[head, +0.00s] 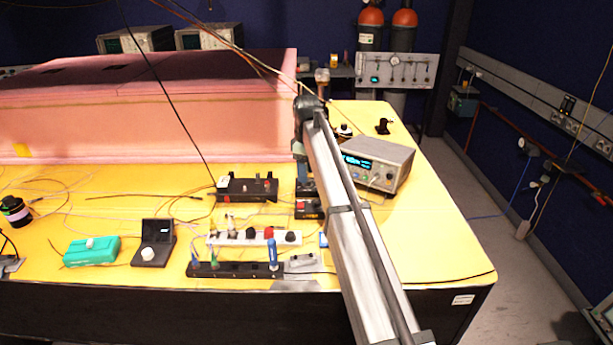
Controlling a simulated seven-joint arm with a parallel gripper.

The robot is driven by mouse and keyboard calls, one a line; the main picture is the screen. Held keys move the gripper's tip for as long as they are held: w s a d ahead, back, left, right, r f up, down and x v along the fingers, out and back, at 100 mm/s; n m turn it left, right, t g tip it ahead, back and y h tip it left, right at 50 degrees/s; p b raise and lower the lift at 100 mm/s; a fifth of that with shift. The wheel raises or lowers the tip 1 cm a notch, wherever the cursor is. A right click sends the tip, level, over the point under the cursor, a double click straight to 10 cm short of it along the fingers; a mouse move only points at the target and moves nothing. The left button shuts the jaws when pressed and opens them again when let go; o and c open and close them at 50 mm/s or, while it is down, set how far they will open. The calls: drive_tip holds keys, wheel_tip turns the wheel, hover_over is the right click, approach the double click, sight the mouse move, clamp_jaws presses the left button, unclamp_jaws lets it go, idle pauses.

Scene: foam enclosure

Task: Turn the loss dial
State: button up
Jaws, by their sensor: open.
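No label reading "loss" is legible, so I cannot tell which knob is the loss dial. A black box with red knobs (247,189) stands farther back, and a small dark box (309,209) sits close to my arm. My gripper (305,188) hangs at the end of my folded arm, over the table near that small box. It is small and partly hidden; it is open, with nothing seen in it.
A grey instrument with a lit display (378,163) stands just right of my arm. Power strips (235,269) with plugs lie along the front. Loose cables cross the yellow table (440,235), whose right side is mostly clear. A pink foam enclosure (200,130) fills the back left.

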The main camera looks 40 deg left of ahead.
drive_tip(key=shift+f, duration=1.15)
clamp_jaws()
